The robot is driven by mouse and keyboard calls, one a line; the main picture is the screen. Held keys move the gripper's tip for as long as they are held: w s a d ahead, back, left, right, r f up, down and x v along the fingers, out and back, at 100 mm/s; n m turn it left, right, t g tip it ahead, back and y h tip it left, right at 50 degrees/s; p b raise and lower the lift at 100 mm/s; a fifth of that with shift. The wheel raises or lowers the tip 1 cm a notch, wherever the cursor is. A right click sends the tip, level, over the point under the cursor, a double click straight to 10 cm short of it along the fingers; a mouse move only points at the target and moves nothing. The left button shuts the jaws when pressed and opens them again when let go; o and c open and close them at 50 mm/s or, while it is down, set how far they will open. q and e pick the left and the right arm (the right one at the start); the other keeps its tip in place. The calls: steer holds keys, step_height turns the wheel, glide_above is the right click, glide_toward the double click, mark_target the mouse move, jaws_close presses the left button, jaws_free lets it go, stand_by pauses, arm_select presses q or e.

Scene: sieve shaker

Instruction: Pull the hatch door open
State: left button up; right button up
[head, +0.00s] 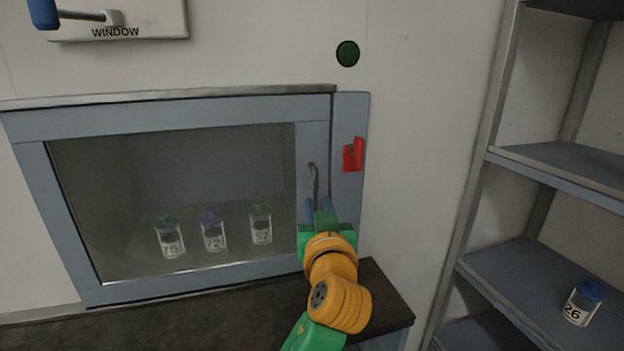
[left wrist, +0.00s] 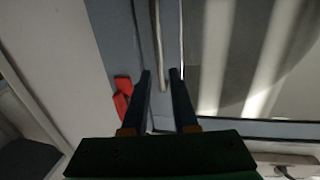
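The hatch door (head: 312,140) is a blue-grey frame around a glass pane and looks closed. Its thin metal handle (head: 315,178) is a vertical bar near the door's right edge. My left gripper (head: 319,204) is at the lower part of the handle. In the left wrist view, my left gripper's dark fingers (left wrist: 160,75) stand apart, with the handle's lower end (left wrist: 162,80) between them; I cannot tell whether either finger touches it. A red latch piece (head: 353,155) is on the frame right of the door; it also shows in the left wrist view (left wrist: 123,98). My right gripper is out of view.
Behind the glass stand jars labelled 75 (head: 170,240), 72 (head: 213,235) and 57 (head: 261,228). A dark ledge (head: 215,318) runs below the hatch. A round green button (head: 347,54) and a WINDOW lever panel (head: 150,22) are above. Shelves (head: 540,290) at right hold jar 26 (head: 581,304).

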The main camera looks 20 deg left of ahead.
mark_target(315, 191)
arm_select(q)
steer(key=w+r+p, duration=0.1)
steer(key=w+a+p, duration=0.1)
steer(key=w, duration=0.1)
steer(key=shift+w+a+r, duration=0.1)
steer(key=shift+a+r, duration=0.05)
steer(key=shift+r, duration=0.25)
steer(key=shift+w+a+f+p, duration=0.2)
steer(key=shift+w, duration=0.3)
steer(key=shift+w+a+f+p, duration=0.15)
steer(key=shift+w+a+p, duration=0.05)
steer(key=shift+w, duration=0.25)
steer(key=shift+w+a+f, duration=0.1)
steer(key=shift+w+f, duration=0.05)
steer(key=shift+w, duration=0.1)
steer(key=shift+s, duration=0.15)
steer(key=shift+c, duration=0.5)
jaws_close()
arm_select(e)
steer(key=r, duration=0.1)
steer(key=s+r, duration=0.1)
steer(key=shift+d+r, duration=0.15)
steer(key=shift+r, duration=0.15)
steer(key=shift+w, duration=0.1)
